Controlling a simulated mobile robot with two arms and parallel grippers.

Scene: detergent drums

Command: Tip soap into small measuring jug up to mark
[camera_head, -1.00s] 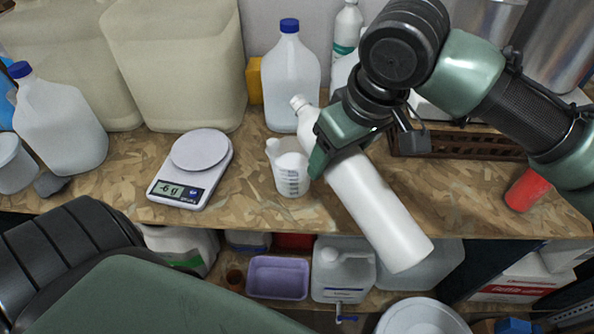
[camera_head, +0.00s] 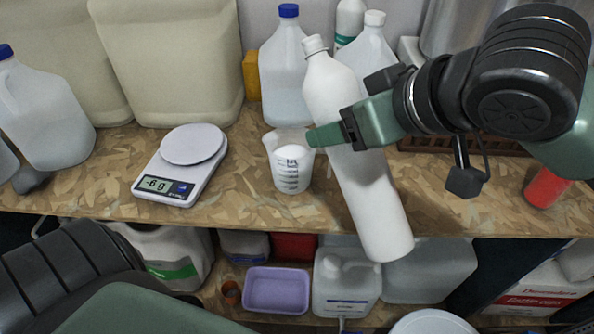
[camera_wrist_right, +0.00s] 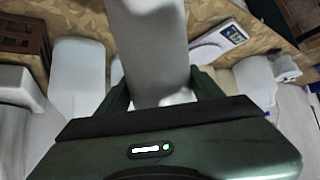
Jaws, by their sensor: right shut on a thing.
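A white bottle (camera_head: 372,205) is held in my right gripper (camera_head: 340,138), which is shut around its upper body. The bottle leans, with its white top (camera_head: 314,45) up and to the left and its base out over the bench's front edge. It also fills the top middle of the right wrist view (camera_wrist_right: 150,50). The small clear measuring jug (camera_head: 291,178) stands upright on the bench, left of the bottle and apart from it. White shows inside the jug, but I cannot tell its level against the dark marks. My left gripper is out of view.
A kitchen scale (camera_head: 180,165) reading about -6 g stands left of the jug. A blue-capped jug (camera_head: 288,85) and large cream canisters (camera_head: 165,65) stand behind. A red cylinder (camera_head: 546,187) is at right. A purple tub (camera_head: 276,290) sits on the shelf below.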

